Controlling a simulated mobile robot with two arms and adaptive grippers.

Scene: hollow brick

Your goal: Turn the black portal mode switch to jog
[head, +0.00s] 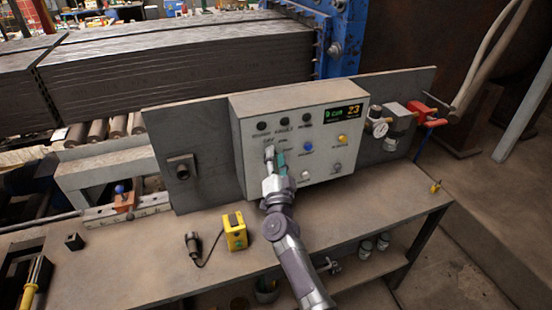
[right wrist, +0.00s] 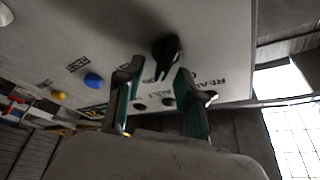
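The black mode switch (right wrist: 166,52) is a rotary knob on the pale control panel (head: 240,135); the right wrist view shows it upside down, its narrow end toward my fingers. In the head view my gripper covers it. My right gripper (head: 275,155) is in front of the panel's left half. In the right wrist view the right gripper (right wrist: 160,71) is open, with its two green-sided fingers apart. The knob is just beyond and between the fingertips; I cannot tell whether they touch it. The switch's position labels are too blurred to read. My left gripper is not in view.
The panel also carries a blue button (head: 308,147), a yellow button (head: 342,139), a white button (head: 305,174) and a lit display (head: 343,113). A yellow box (head: 235,232) lies on the bench (head: 160,262). A pressure gauge (head: 380,129) and a red-handled valve (head: 425,112) are at right.

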